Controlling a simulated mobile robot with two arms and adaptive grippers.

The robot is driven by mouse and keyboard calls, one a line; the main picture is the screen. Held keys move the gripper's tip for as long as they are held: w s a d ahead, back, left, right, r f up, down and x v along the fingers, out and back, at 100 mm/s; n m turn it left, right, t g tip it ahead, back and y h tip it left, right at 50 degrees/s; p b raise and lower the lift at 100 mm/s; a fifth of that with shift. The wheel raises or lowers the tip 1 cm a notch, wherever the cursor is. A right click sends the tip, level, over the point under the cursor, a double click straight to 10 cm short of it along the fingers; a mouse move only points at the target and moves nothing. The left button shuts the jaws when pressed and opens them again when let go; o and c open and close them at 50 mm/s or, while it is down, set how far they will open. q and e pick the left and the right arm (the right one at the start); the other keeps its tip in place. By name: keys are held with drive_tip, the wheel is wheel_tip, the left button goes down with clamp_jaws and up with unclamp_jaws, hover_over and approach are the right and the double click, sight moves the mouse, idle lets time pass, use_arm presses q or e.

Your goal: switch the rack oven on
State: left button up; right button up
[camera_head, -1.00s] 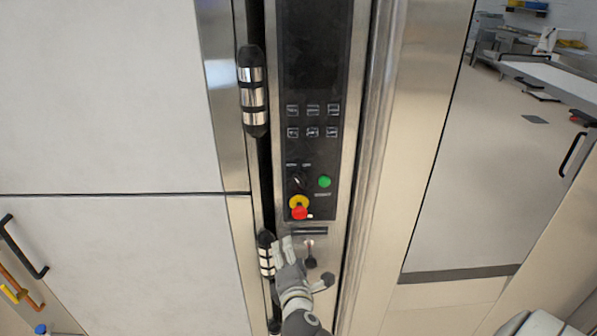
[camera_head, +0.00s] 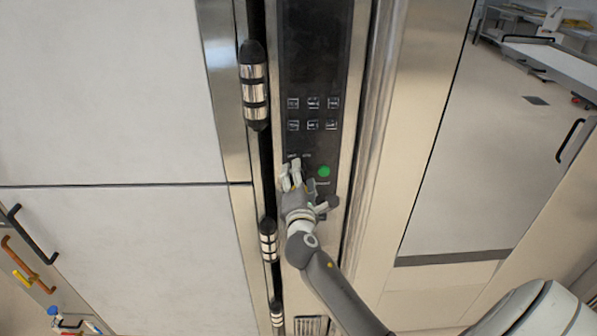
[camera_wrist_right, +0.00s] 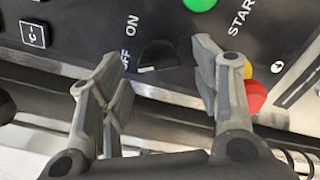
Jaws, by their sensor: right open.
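The oven's control panel (camera_head: 313,60) is black, set in a steel upright. In the right wrist view the dark rotary OFF/ON switch (camera_wrist_right: 158,54) shows between the fingertips of my right gripper (camera_wrist_right: 155,62). The fingers are apart, one on each side of the switch, and I cannot tell if they touch it. In the head view my right gripper (camera_head: 297,176) covers the switch and the emergency stop. The green START button (camera_head: 324,172) is just right of the fingers. My left gripper is not in view.
In the wrist view the red and yellow emergency stop (camera_wrist_right: 254,96) sits close behind the right finger. Small square buttons (camera_head: 313,114) are above the gripper. Door hinges (camera_head: 254,86) run along the panel's left. Open floor (camera_head: 480,170) lies to the right.

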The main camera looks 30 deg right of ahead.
drive_tip(key=shift+x, duration=0.8)
drive_tip(key=shift+s, duration=0.1)
drive_tip(key=c, duration=1)
